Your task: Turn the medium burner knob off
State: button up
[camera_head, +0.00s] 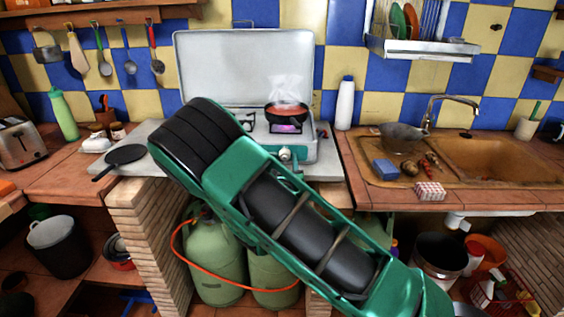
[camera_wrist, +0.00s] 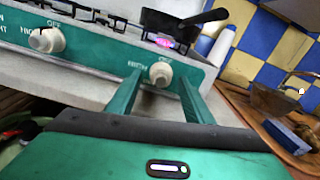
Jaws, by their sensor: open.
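The stove (camera_head: 306,148) has a green front panel and a raised grey lid. In the wrist view, a cream knob (camera_wrist: 160,73) sits on the panel with "OFF" above it and "HIGH" to its left. A second knob (camera_wrist: 47,40) is farther left. No label shows which is the medium one. A pink-purple flame (camera_wrist: 165,42) glows under a dark pan (camera_wrist: 178,22) behind the right knob. My gripper (camera_wrist: 160,80) is open, its two green fingers on either side of the right knob. I cannot tell if they touch it. My arm hides the panel's left part in the head view.
Steam rises from the pan (camera_head: 287,112) on the right burner. A black skillet (camera_head: 125,154) lies on the left of the grey counter. A white bottle (camera_head: 345,103) stands right of the stove, near the sink (camera_head: 490,160). Green gas cylinders (camera_head: 216,258) stand below.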

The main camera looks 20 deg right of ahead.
jog(key=shift+x, duration=0.8)
jog(key=shift+c, duration=0.4)
